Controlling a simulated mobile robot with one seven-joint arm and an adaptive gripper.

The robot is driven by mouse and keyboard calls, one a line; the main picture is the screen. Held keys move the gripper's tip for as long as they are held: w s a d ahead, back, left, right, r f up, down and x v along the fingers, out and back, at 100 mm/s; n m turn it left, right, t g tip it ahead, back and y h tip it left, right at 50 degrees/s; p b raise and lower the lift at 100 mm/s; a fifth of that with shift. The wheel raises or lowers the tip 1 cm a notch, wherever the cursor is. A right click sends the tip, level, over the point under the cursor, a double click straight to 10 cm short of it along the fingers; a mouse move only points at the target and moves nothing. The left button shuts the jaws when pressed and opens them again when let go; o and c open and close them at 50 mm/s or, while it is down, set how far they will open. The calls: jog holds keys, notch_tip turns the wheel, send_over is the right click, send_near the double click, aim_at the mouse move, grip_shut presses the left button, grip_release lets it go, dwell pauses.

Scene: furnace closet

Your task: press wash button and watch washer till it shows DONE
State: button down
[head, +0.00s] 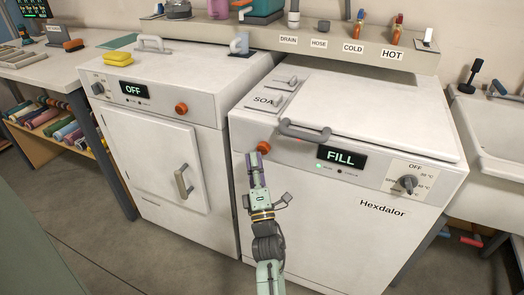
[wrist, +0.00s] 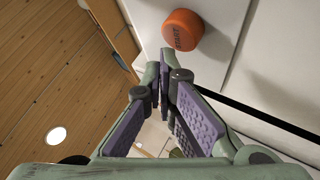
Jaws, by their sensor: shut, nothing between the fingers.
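The washer (head: 300,215) is the right-hand white machine, marked Hexdalor. Its display (head: 342,157) reads FILL in green, with a small green light lit below it. An orange button (head: 264,147) sits at the upper left of its front. In the wrist view the orange button (wrist: 182,29) carries the word START. My gripper (head: 254,158) is shut and empty, its fingertips just below and left of the button. In the wrist view my gripper (wrist: 168,58) points up toward the button with a small gap showing. The washer's dial (head: 407,183) is at the right of its panel.
A second white machine (head: 160,160) on the left reads OFF and has its own orange button (head: 181,108). A grey handle (head: 304,131) sticks out at the washer lid's front edge. A shelf (head: 330,43) with labelled valves runs behind. A sink (head: 497,130) stands right. Floor is open in front.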

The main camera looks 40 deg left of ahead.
jog(key=s+b, duration=0.1)
jog(key=s, duration=0.1)
jog(key=s+d+b, duration=0.1)
jog(key=s+b, duration=0.1)
jog(key=shift+s+d, duration=0.1)
jog(key=shift+s, duration=0.3)
dwell(0.7)
